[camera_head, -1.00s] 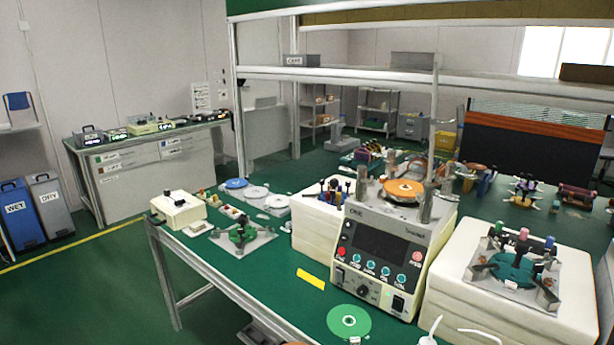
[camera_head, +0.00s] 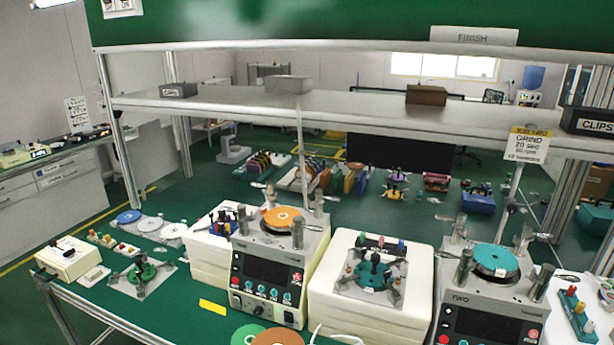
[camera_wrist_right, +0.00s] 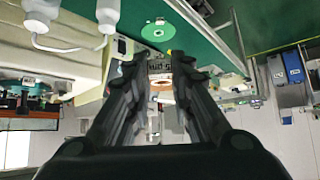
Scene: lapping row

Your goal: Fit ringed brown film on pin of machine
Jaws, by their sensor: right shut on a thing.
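The brown film (camera_head: 278,338) shows at the bottom edge of the head view, overlapping the right side of a green disc (camera_head: 248,335). Its lower part is cut off, and its ring cannot be made out. My right gripper (camera_wrist_right: 160,64) fills the middle of the right wrist view, its dark fingers close together. Machine ONE (camera_head: 265,280) stands behind the film, with an orange disc (camera_head: 283,218) on top. Machine TWO (camera_head: 490,312) is at right with a teal disc (camera_head: 495,261). My left gripper is not in view.
A white block (camera_head: 370,318) carrying a teal fixture (camera_head: 372,272) stands between the machines. Upright metal posts flank each machine's disc. A shelf (camera_head: 330,112) spans above the bench.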

